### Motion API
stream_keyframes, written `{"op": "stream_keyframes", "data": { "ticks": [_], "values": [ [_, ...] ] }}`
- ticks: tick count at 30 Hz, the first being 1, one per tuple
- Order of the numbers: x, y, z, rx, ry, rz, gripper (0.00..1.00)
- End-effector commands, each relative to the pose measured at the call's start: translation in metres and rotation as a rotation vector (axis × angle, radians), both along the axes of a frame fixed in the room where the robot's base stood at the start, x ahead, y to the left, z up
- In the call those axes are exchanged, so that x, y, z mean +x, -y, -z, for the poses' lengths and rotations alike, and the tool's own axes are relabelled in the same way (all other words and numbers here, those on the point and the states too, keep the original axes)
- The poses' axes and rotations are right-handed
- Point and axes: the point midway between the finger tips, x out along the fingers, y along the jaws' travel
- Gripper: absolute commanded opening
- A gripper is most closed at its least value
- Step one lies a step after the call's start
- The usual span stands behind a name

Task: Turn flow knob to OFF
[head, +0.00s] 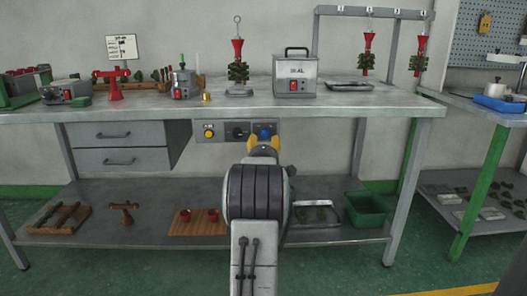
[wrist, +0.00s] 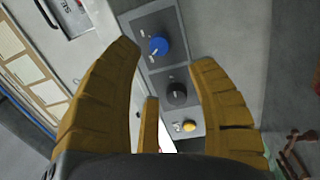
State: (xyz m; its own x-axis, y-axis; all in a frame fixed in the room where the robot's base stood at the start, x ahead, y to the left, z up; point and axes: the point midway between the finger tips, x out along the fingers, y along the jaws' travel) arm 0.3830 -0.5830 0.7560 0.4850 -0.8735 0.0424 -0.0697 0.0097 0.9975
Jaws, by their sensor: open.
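A grey control panel (head: 222,126) hangs under the table's front edge. It carries a yellow knob (head: 209,134), a black knob (head: 237,132) and a blue knob (head: 264,131). Their labels are too small to read, so I cannot tell which is the flow knob. In the wrist view the blue knob (wrist: 158,46) shows between the fingertips, with the black knob (wrist: 177,94) and yellow knob (wrist: 189,126) below it. Each has a pale pointer mark. My gripper (wrist: 166,57) is open and empty, its yellow fingers spread in front of the panel. In the head view my gripper (head: 263,143) overlaps the panel's right end.
The workbench (head: 330,106) above holds a wax pot (head: 295,78), a wax tree on a stand (head: 238,71) and small tools. Drawers (head: 120,146) are left of the panel. The lower shelf (head: 150,232) holds trays and a green bin (head: 366,208).

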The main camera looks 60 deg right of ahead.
Motion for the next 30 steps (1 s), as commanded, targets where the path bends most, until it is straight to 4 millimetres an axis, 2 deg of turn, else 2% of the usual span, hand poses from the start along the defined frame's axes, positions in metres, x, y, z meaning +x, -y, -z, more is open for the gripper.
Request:
{"op": "stream_keyframes", "data": {
  "ticks": [6,12,30],
  "values": [
    [-0.011,-0.02,0.001,0.0,0.0,0.0,0.52],
    [-0.017,-0.031,0.002,0.0,0.0,0.0,0.52],
    [-0.024,-0.032,0.002,0.0,0.001,0.009,0.53]
  ]
}}
